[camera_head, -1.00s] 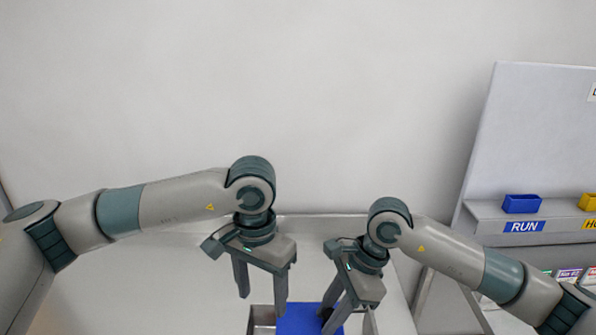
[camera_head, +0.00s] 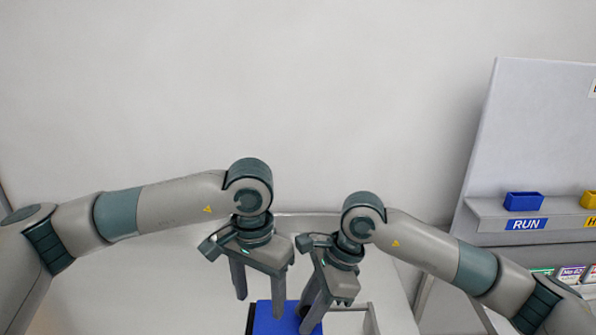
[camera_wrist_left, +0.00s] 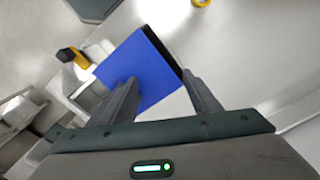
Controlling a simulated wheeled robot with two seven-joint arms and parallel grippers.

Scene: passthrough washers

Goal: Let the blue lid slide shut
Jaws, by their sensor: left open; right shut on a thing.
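The blue lid (camera_head: 268,322) lies at the bottom edge of the head view, on the left part of a metal box (camera_head: 372,318); the box's right part is uncovered. My left gripper (camera_head: 260,307) is open and empty, its fingers pointing down over the lid. In the left wrist view the blue lid (camera_wrist_left: 142,72) shows beyond and between its fingers (camera_wrist_left: 160,78). My right gripper (camera_head: 307,326) is shut at the lid's right part, on a small dark piece that its fingers mostly hide. The front of the box is cut off by the frame.
A grey shelf with a blue bin (camera_head: 523,201) above a RUN label and a yellow bin (camera_head: 590,200) stands at the right. The worktop (camera_head: 150,285) left of the box looks clear. A black-and-yellow object (camera_wrist_left: 73,57) shows in the left wrist view.

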